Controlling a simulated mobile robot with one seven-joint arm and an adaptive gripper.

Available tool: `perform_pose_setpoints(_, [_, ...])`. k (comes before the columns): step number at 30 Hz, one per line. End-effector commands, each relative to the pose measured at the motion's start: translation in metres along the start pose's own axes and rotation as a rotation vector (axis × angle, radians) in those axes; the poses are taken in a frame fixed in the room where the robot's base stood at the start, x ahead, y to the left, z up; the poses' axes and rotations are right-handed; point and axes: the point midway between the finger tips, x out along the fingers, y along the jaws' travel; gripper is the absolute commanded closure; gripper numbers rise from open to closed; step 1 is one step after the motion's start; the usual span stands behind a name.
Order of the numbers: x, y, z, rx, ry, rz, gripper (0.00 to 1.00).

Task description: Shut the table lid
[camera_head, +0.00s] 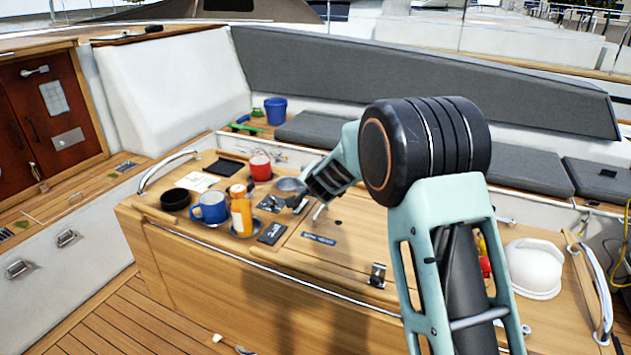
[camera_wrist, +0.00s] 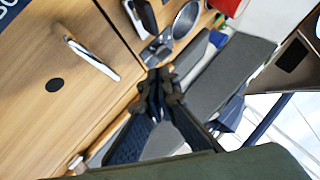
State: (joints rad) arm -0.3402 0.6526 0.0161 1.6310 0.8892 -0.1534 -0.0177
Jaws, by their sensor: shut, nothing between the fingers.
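The table lid (camera_head: 345,255) is a wooden panel in the top of the cockpit table, with a dark label and a metal latch (camera_head: 377,275) at its front edge. It looks flat, about level with the tabletop; my arm hides its right part. A metal handle (camera_head: 318,213) stands at its left side. In the wrist view the lid (camera_wrist: 60,110) fills the left, with the handle (camera_wrist: 90,58) and a dark round hole. My gripper (camera_head: 291,205) is shut and empty, above the table just left of the lid; its fingertips (camera_wrist: 158,82) show apart from the handle.
Left of the lid stand an orange bottle (camera_head: 241,212), a blue mug (camera_head: 210,208), a black bowl (camera_head: 175,199), a red mug (camera_head: 260,167) and a metal bowl (camera_head: 288,186). A white helmet (camera_head: 535,268) sits at the right. Grey cushions line the bench behind.

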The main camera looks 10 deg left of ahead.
Motion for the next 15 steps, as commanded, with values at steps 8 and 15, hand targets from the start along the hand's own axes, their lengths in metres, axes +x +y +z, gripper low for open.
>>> perform_pose_setpoints(8, [0.0087,0.0092,0.0083,0.0,0.0,0.0,1.0])
perform_pose_setpoints(15, [0.01,0.0105,0.0096,0.0,0.001,0.0,1.0])
